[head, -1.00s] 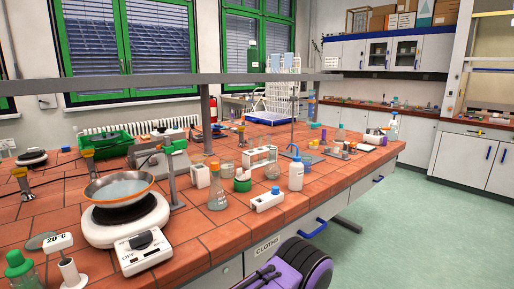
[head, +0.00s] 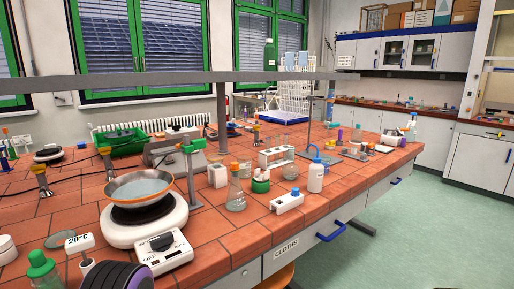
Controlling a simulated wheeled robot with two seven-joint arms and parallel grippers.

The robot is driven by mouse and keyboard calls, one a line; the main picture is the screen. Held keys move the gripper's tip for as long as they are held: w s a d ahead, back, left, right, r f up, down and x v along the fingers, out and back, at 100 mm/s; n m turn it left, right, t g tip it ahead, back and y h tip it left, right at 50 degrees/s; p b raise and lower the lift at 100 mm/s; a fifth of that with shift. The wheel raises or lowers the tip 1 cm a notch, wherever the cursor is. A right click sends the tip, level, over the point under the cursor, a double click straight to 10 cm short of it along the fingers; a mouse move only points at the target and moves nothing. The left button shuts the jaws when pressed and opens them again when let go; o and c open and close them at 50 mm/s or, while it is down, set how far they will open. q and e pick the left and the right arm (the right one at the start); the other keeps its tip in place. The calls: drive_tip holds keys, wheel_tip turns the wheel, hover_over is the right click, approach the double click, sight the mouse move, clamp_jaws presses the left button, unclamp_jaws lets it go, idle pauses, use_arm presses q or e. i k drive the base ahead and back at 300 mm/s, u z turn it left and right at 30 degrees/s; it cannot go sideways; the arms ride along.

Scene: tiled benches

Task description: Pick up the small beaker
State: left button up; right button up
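Two small glass vessels could be the small beaker, and I cannot tell which. One clear vessel (head: 291,171) stands on the red tiled bench (head: 225,243), just left of the white wash bottle. Another clear vessel (head: 244,167) stands behind the conical flask and is partly hidden by it. Both are upright. Neither gripper shows in the head view. A purple and black rounded part, which looks like a link of my arm, is at the bottom left edge, well apart from both vessels.
Around the vessels stand a conical flask (head: 236,191), a green-banded container (head: 260,182), a test-tube rack (head: 276,157), a white block (head: 288,203) and a wash bottle (head: 315,178). A hotplate (head: 145,222) with a pan is at left. A grey shelf (head: 130,86) spans above.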

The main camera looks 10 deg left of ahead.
sight(326, 162)
drive_tip(key=z, duration=1.6)
drive_tip(key=i, duration=1.8)
drive_tip(key=u, duration=2.85)
